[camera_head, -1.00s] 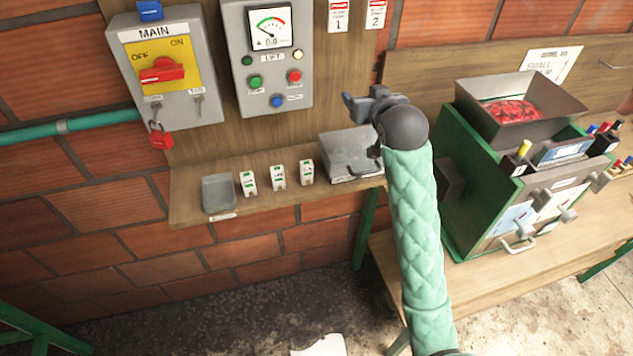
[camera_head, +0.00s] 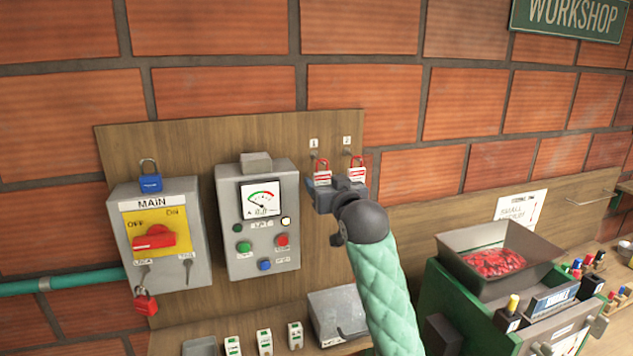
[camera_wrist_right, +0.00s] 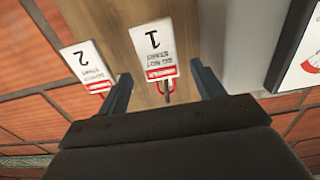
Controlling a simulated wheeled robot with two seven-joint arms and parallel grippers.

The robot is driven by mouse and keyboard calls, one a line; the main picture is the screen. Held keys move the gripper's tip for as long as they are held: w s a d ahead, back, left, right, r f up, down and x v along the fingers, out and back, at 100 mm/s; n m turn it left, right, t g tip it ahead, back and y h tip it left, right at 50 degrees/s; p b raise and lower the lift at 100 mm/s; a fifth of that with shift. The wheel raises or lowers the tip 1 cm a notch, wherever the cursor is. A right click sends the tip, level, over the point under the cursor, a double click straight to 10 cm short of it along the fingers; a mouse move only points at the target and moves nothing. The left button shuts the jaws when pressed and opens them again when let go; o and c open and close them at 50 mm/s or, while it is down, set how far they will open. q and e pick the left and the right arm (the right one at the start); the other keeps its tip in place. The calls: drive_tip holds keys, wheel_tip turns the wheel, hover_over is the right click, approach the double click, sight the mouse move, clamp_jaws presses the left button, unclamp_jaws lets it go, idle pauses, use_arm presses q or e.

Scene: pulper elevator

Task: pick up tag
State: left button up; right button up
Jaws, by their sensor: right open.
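Two white tags with red bands and red loops hang on the wooden board under small plates. Tag 1 (camera_head: 322,178) is on the left and tag 2 (camera_head: 357,174) on the right, partly hidden by my gripper. My right gripper (camera_head: 338,186) is open just in front of the tags. In the right wrist view tag 1 (camera_wrist_right: 152,48) appears upside down between my open fingers (camera_wrist_right: 163,88), apart from both. Tag 2 (camera_wrist_right: 87,66) lies outside the left finger. My left gripper is not in view.
The grey meter box (camera_head: 257,220) is close left of my gripper. The MAIN switch box (camera_head: 160,235), with a blue padlock (camera_head: 150,182) and red padlock (camera_head: 145,302), is farther left. The green machine (camera_head: 450,290) with a red-filled hopper stands right.

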sight(322, 178)
drive_tip(key=shift+w+r+p, duration=0.1)
drive_tip(key=shift+w+p, duration=0.1)
drive_tip(key=shift+p, duration=0.1)
drive_tip(key=shift+p+x, duration=0.85)
drive_tip(key=shift+p, duration=0.05)
drive_tip(key=shift+w+a+p, duration=0.5)
drive_tip(key=shift+w+p, duration=0.15)
drive_tip(key=shift+p, duration=0.05)
drive_tip(key=shift+w+a+p, duration=0.15)
drive_tip(key=shift+w+p, duration=0.15)
drive_tip(key=shift+w, duration=0.3)
drive_tip(key=shift+w+a+f, duration=0.1)
drive_tip(key=shift+w+f, duration=0.1)
drive_tip(key=shift+f, duration=0.05)
drive_tip(key=shift+r, duration=0.1)
drive_tip(key=c, duration=0.5)
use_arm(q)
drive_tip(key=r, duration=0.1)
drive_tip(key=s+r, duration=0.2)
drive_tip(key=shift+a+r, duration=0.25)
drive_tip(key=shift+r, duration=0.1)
use_arm(e)
drive_tip(key=c, duration=0.6)
